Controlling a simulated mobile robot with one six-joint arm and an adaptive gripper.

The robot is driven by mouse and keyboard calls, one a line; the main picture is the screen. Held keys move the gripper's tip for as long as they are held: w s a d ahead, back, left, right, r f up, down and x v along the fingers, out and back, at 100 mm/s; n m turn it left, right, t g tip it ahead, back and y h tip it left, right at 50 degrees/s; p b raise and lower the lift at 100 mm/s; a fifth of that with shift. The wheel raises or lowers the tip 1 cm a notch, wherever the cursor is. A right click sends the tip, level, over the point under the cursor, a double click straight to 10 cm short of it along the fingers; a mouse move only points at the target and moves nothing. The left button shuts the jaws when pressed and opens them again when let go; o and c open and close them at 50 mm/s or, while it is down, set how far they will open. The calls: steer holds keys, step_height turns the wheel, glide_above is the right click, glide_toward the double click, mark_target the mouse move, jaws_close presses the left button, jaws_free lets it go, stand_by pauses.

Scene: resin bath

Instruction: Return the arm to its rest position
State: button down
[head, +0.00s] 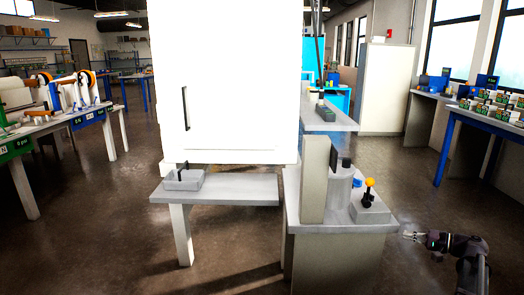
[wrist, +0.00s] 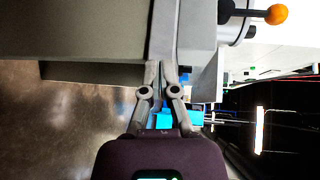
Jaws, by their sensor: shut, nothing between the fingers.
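My gripper (head: 411,236) shows at the lower right of the head view, to the right of the grey cabinet and apart from it, over open floor. In the wrist view my gripper (wrist: 162,68) has its fingers together with nothing between them. The fingertips overlap the grey cabinet edge in that picture; I cannot tell the gap there from this view alone. My dark arm reaches in from the lower right corner of the head view.
A blue-framed table (head: 482,120) stands at right. Floor between is clear.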

steer(key=s+a+f+n+g+h, duration=0.25)
steer(key=a+f, duration=0.25)
steer(key=a, duration=0.5)
steer(key=s+a+f+n+g+h, duration=0.15)
steer(key=a+f+g, duration=0.3)
steer(key=a, duration=0.55)
steer(key=s+a+f+n+g+h, duration=0.35)
steer(key=s+a+f+h, duration=0.25)
steer(key=s+a+h, duration=0.5)
step_height(320, 180, up, 34)
steer(key=s+a+y+p, duration=0.1)
steer(key=y+p, duration=0.1)
steer(key=p, duration=3.1)
steer(key=shift+s+t+p, duration=0.35)
steer(key=shift+s+p, duration=0.05)
